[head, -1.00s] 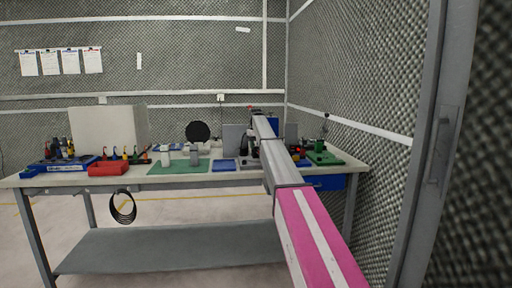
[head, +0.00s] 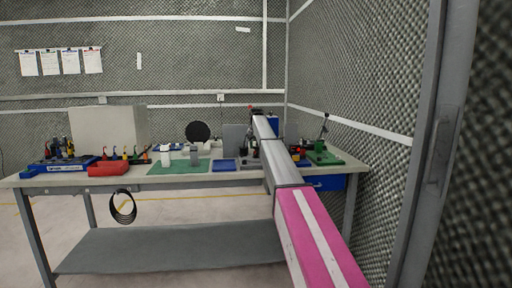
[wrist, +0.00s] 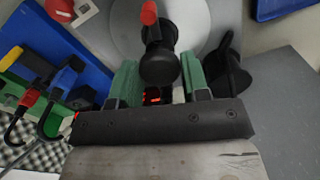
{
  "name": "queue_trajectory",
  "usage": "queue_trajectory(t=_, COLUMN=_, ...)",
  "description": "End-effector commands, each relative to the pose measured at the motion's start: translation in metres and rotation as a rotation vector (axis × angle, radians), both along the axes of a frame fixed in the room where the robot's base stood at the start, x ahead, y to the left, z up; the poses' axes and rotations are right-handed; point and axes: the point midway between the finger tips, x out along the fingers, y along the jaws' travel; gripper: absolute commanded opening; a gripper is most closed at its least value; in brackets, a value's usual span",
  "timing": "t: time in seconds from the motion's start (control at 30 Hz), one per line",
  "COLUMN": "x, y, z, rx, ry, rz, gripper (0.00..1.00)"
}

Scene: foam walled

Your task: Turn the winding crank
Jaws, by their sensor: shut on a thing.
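The winding crank (wrist: 160,66) shows in the wrist view as a black round knob and stem with a red end, in front of a large grey disc (wrist: 200,22). My gripper (wrist: 158,88) has green fingers on either side of the knob. It is shut on the crank's knob; the exact contact is partly hidden by the knob and the dark gripper body. In the head view my arm stretches to the back of the workbench (head: 110,178), hiding the gripper and most of the crank.
In the wrist view, a blue panel (wrist: 82,50) with hooks is at left and a black part (wrist: 228,68) at right. In the head view, a red bin (head: 107,169), green mat (head: 180,167) and green-based lever device (head: 324,157) stand on the bench. A mesh wall is close at right.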

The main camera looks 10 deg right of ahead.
Motion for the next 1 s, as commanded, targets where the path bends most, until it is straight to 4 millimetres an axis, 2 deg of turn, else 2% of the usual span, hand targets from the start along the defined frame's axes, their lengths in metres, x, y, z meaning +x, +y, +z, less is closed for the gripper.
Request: queue_trajectory(t=1.0, x=0.0009, y=0.0000, z=0.0008, rx=0.000, ry=-0.002, rz=-0.507, gripper=0.19)
